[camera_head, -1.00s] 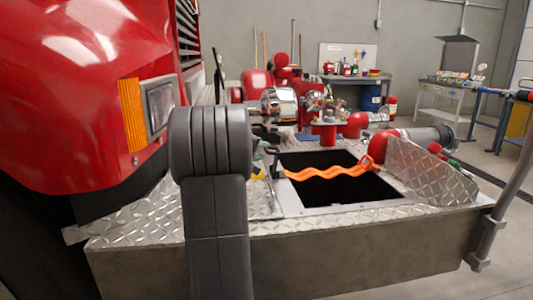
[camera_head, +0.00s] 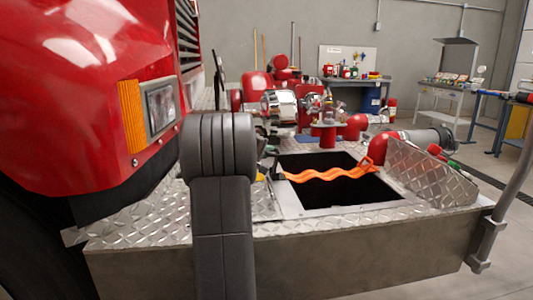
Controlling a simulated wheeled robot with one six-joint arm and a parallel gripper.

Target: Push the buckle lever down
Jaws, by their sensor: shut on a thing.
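An orange wavy strap (camera_head: 325,174) spans the dark square opening (camera_head: 340,192) in the bumper deck. Its right end rises to the red pipe fitting. At its left end is a small dark part (camera_head: 276,170), perhaps the buckle and its lever; it is too small to tell the lever's angle. My dark grey arm (camera_head: 221,190) stands in the front, just left of that end, and covers the area behind it. My gripper is hidden behind the arm; I cannot make out its jaws or what they touch.
The red truck cab (camera_head: 80,80) with its headlight is close on the left. A red and chrome pump assembly (camera_head: 325,125) stands behind the opening. A diamond-plate panel (camera_head: 432,172) leans on the right of the deck. A grey post (camera_head: 498,215) rises at the right edge.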

